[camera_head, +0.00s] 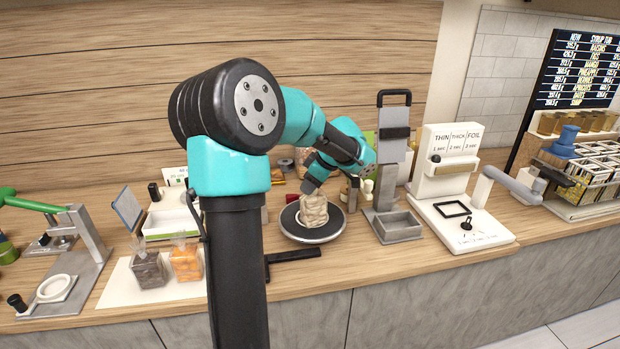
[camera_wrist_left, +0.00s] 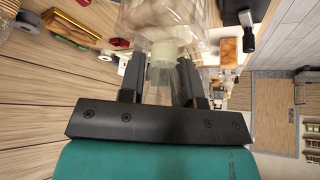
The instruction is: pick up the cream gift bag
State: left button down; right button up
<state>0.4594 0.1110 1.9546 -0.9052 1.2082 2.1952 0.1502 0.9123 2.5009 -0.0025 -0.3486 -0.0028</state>
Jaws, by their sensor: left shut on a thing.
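The cream gift bag (camera_head: 313,209) is a small, pale, wrinkled bag. It appears upright over a round dark plate (camera_head: 303,236); I cannot tell whether it still touches it. My left gripper (camera_head: 309,187) comes down from above and is shut on the top of the bag. In the left wrist view, my fingers (camera_wrist_left: 162,82) close on the clear, gathered neck of a bag (camera_wrist_left: 163,18), with a cream band (camera_wrist_left: 160,58) between them. My right gripper does not show.
A grey stand with a tray (camera_head: 398,227) is close on the right, beside a white sealer (camera_head: 462,215). A brown bag (camera_head: 148,270) and an orange bag (camera_head: 186,264) stand on a white board at left. A black bar (camera_head: 295,255) lies in front.

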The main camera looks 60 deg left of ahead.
pick_arm(q)
jog(key=s+d, duration=0.4)
jog(key=d, duration=0.3)
jog(key=shift+s+d+r, duration=0.2)
jog(key=shift+d+r, duration=0.2)
